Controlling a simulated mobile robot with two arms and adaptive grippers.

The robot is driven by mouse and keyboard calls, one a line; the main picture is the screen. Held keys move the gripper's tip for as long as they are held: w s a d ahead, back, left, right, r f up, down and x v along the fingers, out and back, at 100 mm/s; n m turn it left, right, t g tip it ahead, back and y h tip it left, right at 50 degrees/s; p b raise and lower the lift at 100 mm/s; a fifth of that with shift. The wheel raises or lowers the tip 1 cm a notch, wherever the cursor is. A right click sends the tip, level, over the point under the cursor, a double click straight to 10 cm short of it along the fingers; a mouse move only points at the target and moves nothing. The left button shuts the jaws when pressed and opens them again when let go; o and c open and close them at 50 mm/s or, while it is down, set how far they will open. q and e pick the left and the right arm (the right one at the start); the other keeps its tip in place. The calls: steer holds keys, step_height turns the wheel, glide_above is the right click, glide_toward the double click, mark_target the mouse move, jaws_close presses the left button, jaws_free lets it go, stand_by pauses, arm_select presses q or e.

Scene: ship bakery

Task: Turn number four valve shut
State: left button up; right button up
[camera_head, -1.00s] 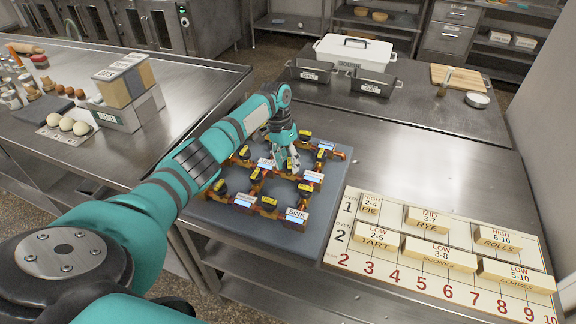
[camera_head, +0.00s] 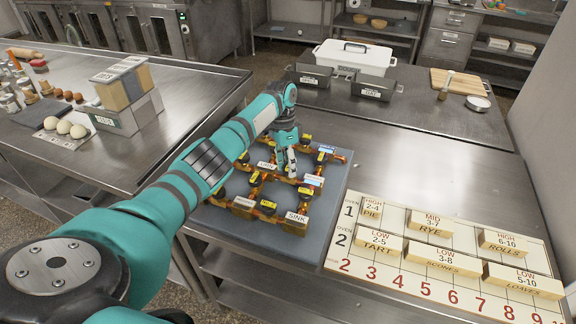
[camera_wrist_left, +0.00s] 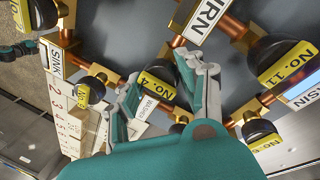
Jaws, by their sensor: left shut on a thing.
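The valve board (camera_head: 325,205) is a dark blue-grey panel with copper pipes, black knobs with yellow number tags, and white name plates. My left gripper (camera_head: 287,165) points down onto its middle. In the left wrist view, the left gripper (camera_wrist_left: 158,80) has its fingers closed around the black number four valve (camera_wrist_left: 157,90), whose yellow tag shows between them. The fingers partly hide the knob, so its exact turn angle is unclear. The URN plate (camera_wrist_left: 207,14), SINK plate (camera_wrist_left: 54,60) and No. 11 valve (camera_wrist_left: 285,62) are near it.
A cream oven chart (camera_head: 395,268) with wooden blocks lies right of the board. Dark tins (camera_head: 373,87) and a white box (camera_head: 355,56) stand behind. Neighbouring knobs crowd the gripper.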

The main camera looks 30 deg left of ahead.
arm_select(q)
steer(key=o, duration=0.9)
steer(key=shift+r, duration=0.1)
steer(key=v, duration=1.2)
steer(key=shift+w, duration=0.15)
